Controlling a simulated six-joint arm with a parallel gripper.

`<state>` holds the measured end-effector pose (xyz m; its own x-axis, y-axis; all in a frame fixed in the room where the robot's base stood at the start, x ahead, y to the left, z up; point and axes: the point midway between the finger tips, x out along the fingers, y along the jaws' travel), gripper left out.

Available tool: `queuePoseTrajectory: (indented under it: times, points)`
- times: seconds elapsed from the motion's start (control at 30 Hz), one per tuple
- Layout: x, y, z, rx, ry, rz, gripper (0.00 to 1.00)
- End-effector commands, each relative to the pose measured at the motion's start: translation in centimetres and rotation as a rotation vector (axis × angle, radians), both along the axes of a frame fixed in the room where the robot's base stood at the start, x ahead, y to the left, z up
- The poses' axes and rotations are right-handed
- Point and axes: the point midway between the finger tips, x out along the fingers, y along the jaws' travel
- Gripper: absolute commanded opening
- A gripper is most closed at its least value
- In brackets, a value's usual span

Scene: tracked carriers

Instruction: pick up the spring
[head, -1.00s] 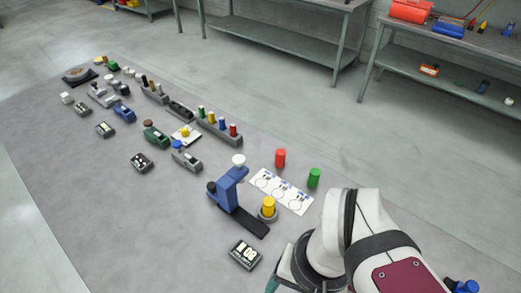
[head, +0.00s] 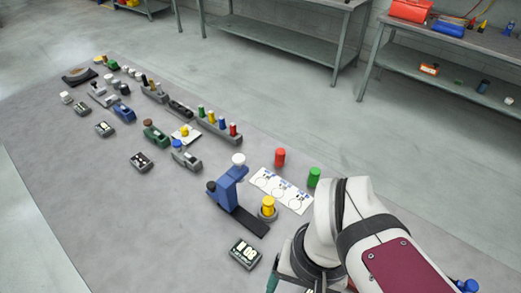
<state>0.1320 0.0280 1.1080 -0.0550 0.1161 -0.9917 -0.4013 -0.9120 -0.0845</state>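I cannot make out a spring for certain in the head view; the small parts are too small to tell. My arm comes in at the lower right and its end runs down to the bottom edge. My gripper's fingers do not show, so I cannot see whether they hold anything. Nearest the arm are a yellow cylinder (head: 268,204) on a round grey base, and a blue stand (head: 228,188) with a white knob and a dark base strip. My arm hides part of the mat on the right.
A white card with circles (head: 281,190) lies near a red cylinder (head: 280,157) and a green cylinder (head: 314,177). A digital display (head: 245,254) lies in front. A rack of coloured pegs (head: 219,127) and several small devices spread left on the grey mat (head: 120,215). Benches stand behind.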

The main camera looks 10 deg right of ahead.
Motion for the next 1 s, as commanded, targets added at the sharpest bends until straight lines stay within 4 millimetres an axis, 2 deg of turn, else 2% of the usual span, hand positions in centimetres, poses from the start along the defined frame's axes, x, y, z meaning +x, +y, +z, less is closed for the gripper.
queuePoseTrajectory:
  times: [0.07,0.13,0.23,0.33,0.4,0.5,0.6,0.67,0.9,1.0]
  points:
    - [1.4,-1.4,-0.4,-0.101,0.078,0.205,0.75]
    - [4.2,-3.2,-0.9,-0.248,0.186,0.520,0.75]
    - [10.4,-4.6,-2.4,-0.474,0.371,1.031,0.75]
    - [17.1,-3.2,-4.7,-0.684,0.563,1.497,0.75]
    - [21.0,-1.1,-6.6,-0.813,0.685,1.758,0.75]
    - [24.4,1.9,-9.0,-0.950,0.817,2.008,0.75]
    - [25.9,3.6,-10.3,-1.021,0.889,2.125,0.75]
    - [26.2,3.9,-11.1,-1.035,0.907,2.150,0.75]
    - [26.2,3.8,-17.4,-1.035,0.910,2.151,0.75]
    - [26.3,3.4,-18.8,-1.034,0.906,2.149,0.75]
